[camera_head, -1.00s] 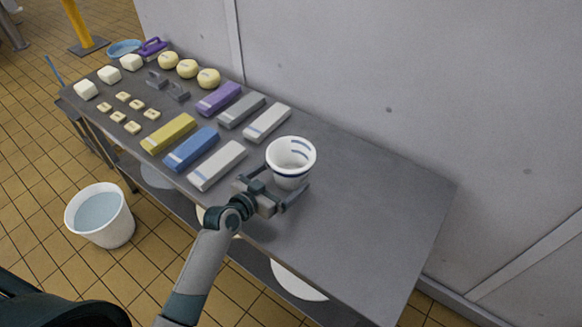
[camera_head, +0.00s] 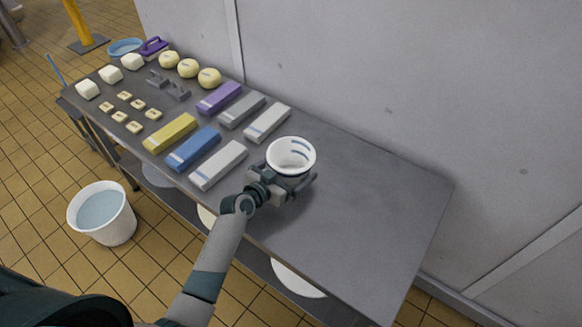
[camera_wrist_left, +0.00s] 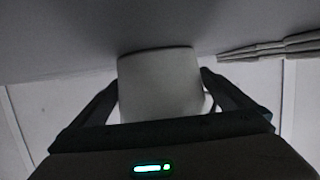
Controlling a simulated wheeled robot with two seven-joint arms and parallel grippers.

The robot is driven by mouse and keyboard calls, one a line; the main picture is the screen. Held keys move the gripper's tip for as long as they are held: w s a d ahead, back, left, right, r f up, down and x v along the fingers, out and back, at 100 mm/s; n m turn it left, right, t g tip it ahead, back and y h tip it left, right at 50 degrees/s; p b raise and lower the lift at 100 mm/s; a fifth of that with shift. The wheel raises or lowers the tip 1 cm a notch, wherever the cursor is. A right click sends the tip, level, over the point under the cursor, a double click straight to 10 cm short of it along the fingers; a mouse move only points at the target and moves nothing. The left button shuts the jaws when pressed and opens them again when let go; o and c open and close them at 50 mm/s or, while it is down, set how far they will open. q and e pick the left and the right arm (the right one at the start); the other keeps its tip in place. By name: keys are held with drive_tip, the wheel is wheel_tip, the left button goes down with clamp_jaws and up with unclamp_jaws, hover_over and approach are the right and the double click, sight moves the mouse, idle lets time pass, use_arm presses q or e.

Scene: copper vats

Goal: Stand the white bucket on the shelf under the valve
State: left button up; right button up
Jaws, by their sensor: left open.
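A small white bucket (camera_head: 290,157) with dark blue marks inside stands upright on the grey table, right of the long blocks. My left gripper (camera_head: 289,180) is at its near side, low over the table. In the left wrist view the bucket (camera_wrist_left: 160,85) sits between the two open fingers (camera_wrist_left: 160,105), with a visible gap at the left finger; contact on the right side is unclear. The bucket's lower part is hidden by the gripper in the head view. No shelf under a valve and no valve shows. My right gripper is not in view.
The grey table (camera_head: 365,230) is bare to the right of the bucket. Yellow, blue, white, grey and purple blocks lie left of it; the white block (camera_head: 218,165) is close. A larger white bucket of water (camera_head: 103,212) stands on the tiled floor. A wall borders the table's back.

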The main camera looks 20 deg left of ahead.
sight(301, 153)
use_arm(q)
drive_tip(key=c, duration=1.1)
drive_tip(key=shift+r, duration=0.1)
drive_tip(key=shift+r, duration=0.35)
wheel_tip(301, 153, up, 3)
drive_tip(key=shift+r+b, duration=0.1)
drive_tip(key=shift+b, duration=0.3)
drive_tip(key=shift+s+d+r+b, duration=0.3)
drive_tip(key=shift+s+d+r, duration=0.85)
drive_tip(key=shift+s, duration=0.45)
drive_tip(key=shift+s+d+r+b, duration=0.25)
drive_tip(key=shift+s+d+r, duration=0.85)
drive_tip(key=shift+s, duration=0.55)
drive_tip(key=shift+s+d+r+b, duration=0.3)
drive_tip(key=shift+s+d+r, duration=0.85)
drive_tip(key=shift+s, duration=0.45)
drive_tip(key=shift+a+r, duration=0.1)
drive_tip(key=shift+a, duration=0.1)
